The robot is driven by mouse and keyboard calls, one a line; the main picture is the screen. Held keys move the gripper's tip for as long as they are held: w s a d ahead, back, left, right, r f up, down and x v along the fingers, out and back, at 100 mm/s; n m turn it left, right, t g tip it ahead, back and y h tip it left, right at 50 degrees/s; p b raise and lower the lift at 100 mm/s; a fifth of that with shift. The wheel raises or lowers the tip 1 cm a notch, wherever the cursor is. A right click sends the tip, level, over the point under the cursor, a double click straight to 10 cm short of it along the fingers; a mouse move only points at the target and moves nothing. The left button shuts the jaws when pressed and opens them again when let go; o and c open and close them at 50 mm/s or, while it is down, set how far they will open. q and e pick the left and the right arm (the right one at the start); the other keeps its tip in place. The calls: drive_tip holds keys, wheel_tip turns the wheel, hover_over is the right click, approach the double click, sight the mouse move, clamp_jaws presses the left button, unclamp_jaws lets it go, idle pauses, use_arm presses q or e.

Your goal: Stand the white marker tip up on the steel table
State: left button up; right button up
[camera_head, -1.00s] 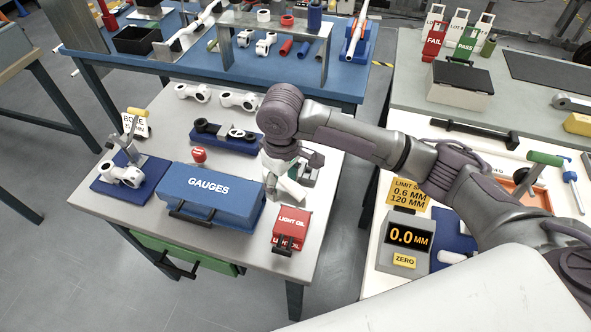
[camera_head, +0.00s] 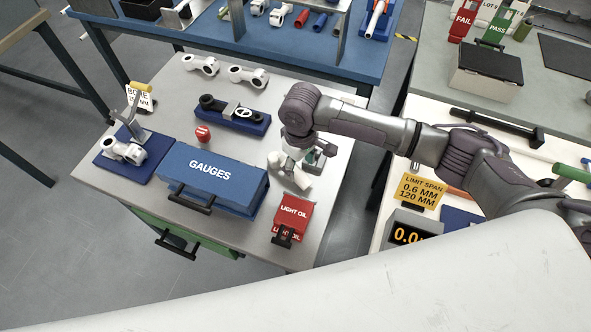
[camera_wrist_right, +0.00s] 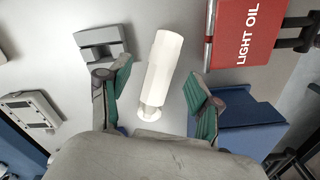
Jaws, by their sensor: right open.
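The white marker (camera_wrist_right: 163,75) is a plain white cylinder with a narrower stub and a small round flange at its lower end in the right wrist view. It lies between the two fingers of my right gripper (camera_wrist_right: 158,78), with a visible gap on each side. Whether it stands or lies cannot be told surely. My right gripper (camera_head: 303,158) is open over the right part of the steel table (camera_head: 322,105); in the head view it partly hides the marker (camera_head: 303,180). My left gripper is not in view.
A red LIGHT OIL box (camera_head: 292,215) stands in front of the right gripper, and the blue GAUGES case (camera_head: 212,172) to its left. A grey notched block (camera_wrist_right: 103,42) sits near one finger. A red-topped object (camera_head: 203,135) stands behind the case.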

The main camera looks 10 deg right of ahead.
sight(300, 174)
wheel_tip(300, 174, down, 5)
drive_tip(key=shift+s+p, duration=0.15)
drive_tip(key=shift+p, duration=0.35)
clamp_jaws()
